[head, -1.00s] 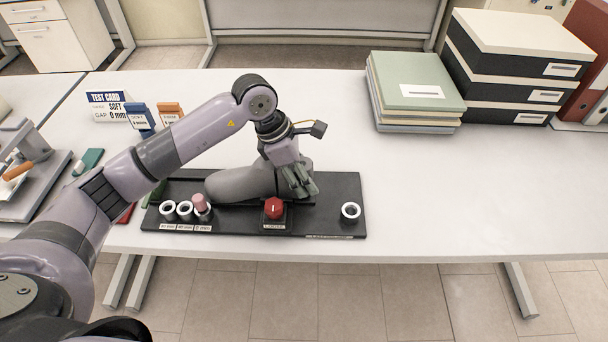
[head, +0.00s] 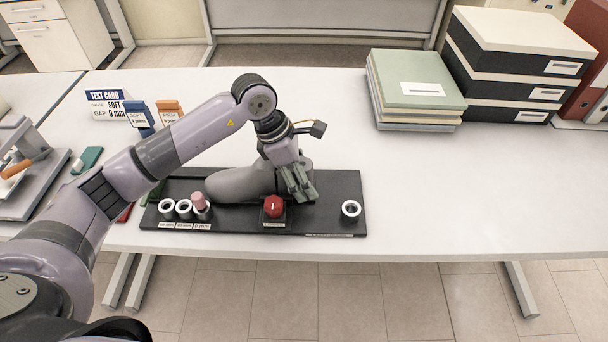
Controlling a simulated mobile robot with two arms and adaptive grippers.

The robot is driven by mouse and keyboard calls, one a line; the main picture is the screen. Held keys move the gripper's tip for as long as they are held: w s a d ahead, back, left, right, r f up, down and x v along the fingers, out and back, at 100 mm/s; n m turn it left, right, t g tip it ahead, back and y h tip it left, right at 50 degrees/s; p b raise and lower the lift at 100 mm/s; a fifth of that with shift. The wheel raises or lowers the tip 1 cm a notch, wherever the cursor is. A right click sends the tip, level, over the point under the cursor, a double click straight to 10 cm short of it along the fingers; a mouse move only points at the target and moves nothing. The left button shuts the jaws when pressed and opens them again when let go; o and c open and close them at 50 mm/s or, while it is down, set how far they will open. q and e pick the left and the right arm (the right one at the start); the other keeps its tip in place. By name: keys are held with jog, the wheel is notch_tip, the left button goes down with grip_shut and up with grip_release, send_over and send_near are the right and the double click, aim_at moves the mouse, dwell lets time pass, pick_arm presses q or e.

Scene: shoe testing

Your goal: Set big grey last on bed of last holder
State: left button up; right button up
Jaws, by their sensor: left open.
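The big grey last (head: 238,185) lies lengthwise on the black last holder (head: 335,215), its toe toward the left. My left gripper (head: 301,192) is over the right end of the last, fingers pointing down and open. The gripper and wrist hide that end, so I cannot tell whether the fingers touch it. The bed under the last is mostly hidden. My right gripper is not in view.
On the holder's front are a red knob (head: 273,207), a white-rimmed socket (head: 350,210) and several small round pieces at the left. Behind stand a test card (head: 106,104) and blue and orange blocks. Folders (head: 415,85) and boxes (head: 515,70) fill the back right. The right tabletop is clear.

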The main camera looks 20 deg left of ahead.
pick_arm(q)
jog(key=v, duration=1.2)
jog(key=shift+f, duration=0.1)
